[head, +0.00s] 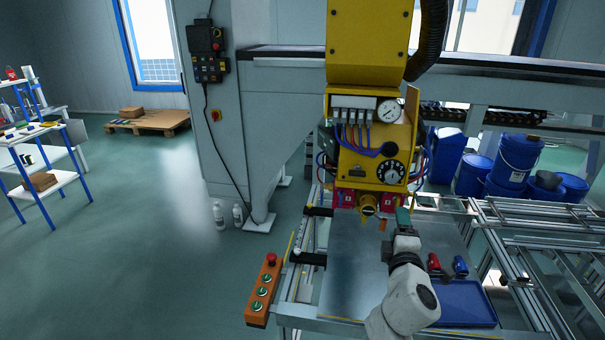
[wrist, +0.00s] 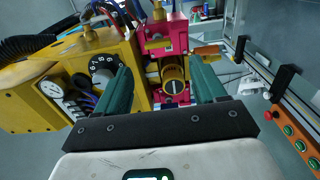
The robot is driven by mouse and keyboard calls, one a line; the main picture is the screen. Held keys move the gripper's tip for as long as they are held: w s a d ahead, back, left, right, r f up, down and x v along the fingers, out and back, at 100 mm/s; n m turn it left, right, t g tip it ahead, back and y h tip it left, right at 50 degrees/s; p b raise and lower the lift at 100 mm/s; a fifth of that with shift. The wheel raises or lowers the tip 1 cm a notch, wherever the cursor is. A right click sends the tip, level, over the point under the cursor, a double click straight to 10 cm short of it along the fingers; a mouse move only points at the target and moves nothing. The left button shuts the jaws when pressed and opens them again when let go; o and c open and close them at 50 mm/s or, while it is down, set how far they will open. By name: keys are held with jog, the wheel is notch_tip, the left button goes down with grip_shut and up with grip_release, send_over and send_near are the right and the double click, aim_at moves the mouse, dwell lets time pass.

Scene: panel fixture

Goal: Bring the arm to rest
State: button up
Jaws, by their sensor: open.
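My gripper (head: 403,216) is in front of the yellow machine head, above the grey metal plate (head: 350,270) of the fixture. In the wrist view its two green fingers stand wide apart, with my gripper (wrist: 163,82) holding nothing visible. The yellow machine head (head: 372,160) carries a gauge, a black dial and red blocks at its bottom. A round yellow knob (head: 367,204) sits low on it, left of my gripper. In the wrist view the knob (wrist: 174,80) appears between the fingers, beyond them. I cannot tell how far away it is.
A blue tray (head: 462,318) lies right of my arm, with a red item (head: 434,263) and a blue item (head: 460,266) behind it. An orange button box (head: 263,290) is at the fixture's left edge. Open floor lies left. Blue barrels (head: 515,158) stand at the back right.

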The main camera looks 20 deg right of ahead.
jog(key=s+a+f+m+g+y, duration=0.35)
jog(key=s+f+m+g, duration=0.5)
jog(key=s+f, duration=0.75)
jog(key=s+a+f+m+g+y, duration=0.2)
jog(key=s+a, duration=0.4)
jog(key=s, duration=0.3)
jog(key=s+a+f+m+g+y, duration=0.1)
jog(key=s+a+f+g+y, duration=0.2)
jog(key=s+a, duration=0.4)
jog(key=s+y, duration=0.1)
jog(key=s, duration=0.2)
jog(key=shift+a+m, duration=0.15)
jog(key=shift+m, duration=0.2)
